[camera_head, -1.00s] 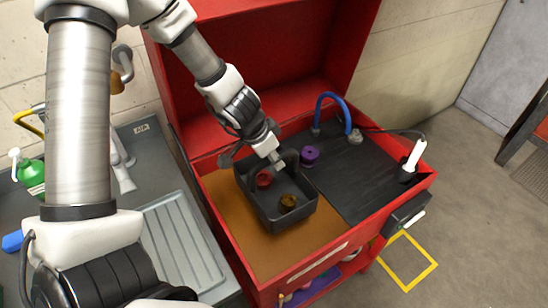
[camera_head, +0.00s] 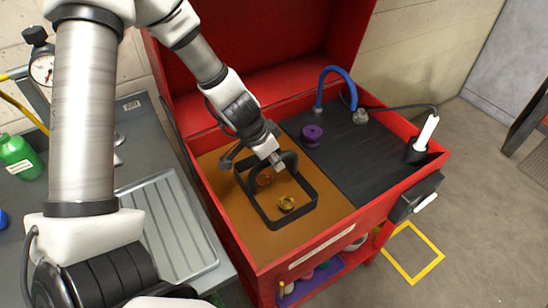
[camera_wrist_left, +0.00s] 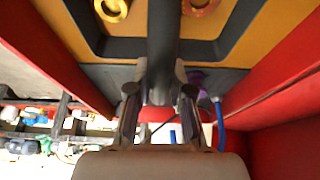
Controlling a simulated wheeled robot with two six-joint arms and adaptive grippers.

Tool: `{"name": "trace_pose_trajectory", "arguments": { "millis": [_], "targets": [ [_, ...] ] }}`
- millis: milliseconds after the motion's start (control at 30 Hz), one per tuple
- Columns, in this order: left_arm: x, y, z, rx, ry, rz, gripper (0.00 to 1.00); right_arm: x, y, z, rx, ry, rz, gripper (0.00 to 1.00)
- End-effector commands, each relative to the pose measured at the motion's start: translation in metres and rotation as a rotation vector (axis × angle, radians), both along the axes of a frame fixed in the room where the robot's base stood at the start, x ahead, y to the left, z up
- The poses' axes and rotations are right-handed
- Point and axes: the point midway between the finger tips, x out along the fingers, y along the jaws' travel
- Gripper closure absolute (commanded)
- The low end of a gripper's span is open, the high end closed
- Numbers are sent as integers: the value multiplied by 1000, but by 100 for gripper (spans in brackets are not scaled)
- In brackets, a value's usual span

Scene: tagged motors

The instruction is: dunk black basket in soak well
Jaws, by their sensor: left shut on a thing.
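The black basket (camera_head: 292,217) sits low in the soak well at the left half of the red cabinet. Its rim shows above the brown liquid (camera_head: 228,200), and its lower walls are hidden. Inside it are a yellow ring-shaped part (camera_head: 287,203) and an orange-brown part (camera_head: 265,178), both seen through brown. My left gripper (camera_head: 276,161) is shut on the basket's arched handle. In the left wrist view the handle (camera_wrist_left: 163,40) runs between the fingers (camera_wrist_left: 160,100). My right gripper is not in view.
A purple spool-shaped part (camera_head: 312,134) stands on the dark mat (camera_head: 350,160) right of the well. A blue hose (camera_head: 322,85) arches behind it. A white-handled tool (camera_head: 426,132) stands at the right. Red walls (camera_head: 270,80) border the well behind.

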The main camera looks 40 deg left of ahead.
Motion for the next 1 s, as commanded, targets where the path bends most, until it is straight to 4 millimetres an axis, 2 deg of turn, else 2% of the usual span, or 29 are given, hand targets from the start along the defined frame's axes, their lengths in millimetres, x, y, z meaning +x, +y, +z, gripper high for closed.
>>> {"name": "trace_pose_trajectory", "arguments": {
  "millis": [33, 600, 1000],
  "targets": [
    [1, 0, -9, 0, -2, -1, 100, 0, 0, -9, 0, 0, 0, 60],
    [1, 0, -63, 1, -2, -1, 100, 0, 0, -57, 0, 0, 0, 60],
    [1, 0, -69, 0, -2, -1, 100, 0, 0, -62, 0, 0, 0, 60]
  ]
}}
